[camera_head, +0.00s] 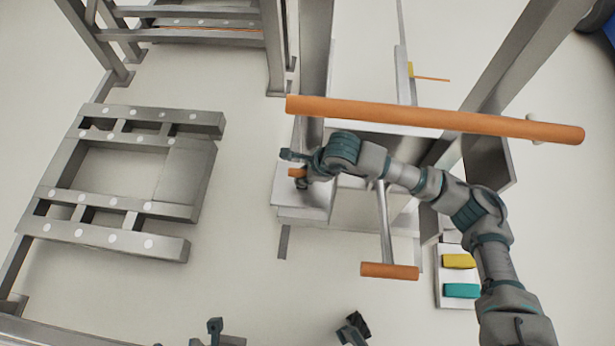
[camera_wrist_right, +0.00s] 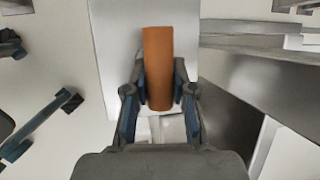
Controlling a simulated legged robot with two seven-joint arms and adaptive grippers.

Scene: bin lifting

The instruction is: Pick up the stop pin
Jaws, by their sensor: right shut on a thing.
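The stop pin shows as a short orange cylinder (camera_wrist_right: 158,68) between the fingers of my right gripper (camera_wrist_right: 160,100) in the wrist view. The fingers are shut on it, one on each side. In the head view only a small orange end of the stop pin (camera_head: 296,173) shows beside the right gripper (camera_head: 302,170), over a grey metal block (camera_head: 302,212). The rest is hidden by the gripper, and I cannot tell whether the pin is seated or lifted. My left gripper (camera_head: 284,328) shows only as two separated fingers at the bottom edge, open and empty.
A long orange bar (camera_head: 430,117) crosses just beyond my right arm. A grey pallet-like frame (camera_head: 120,240) lies at left. A tray with yellow and teal pieces (camera_head: 445,292) is near my right forearm. Floor between is clear.

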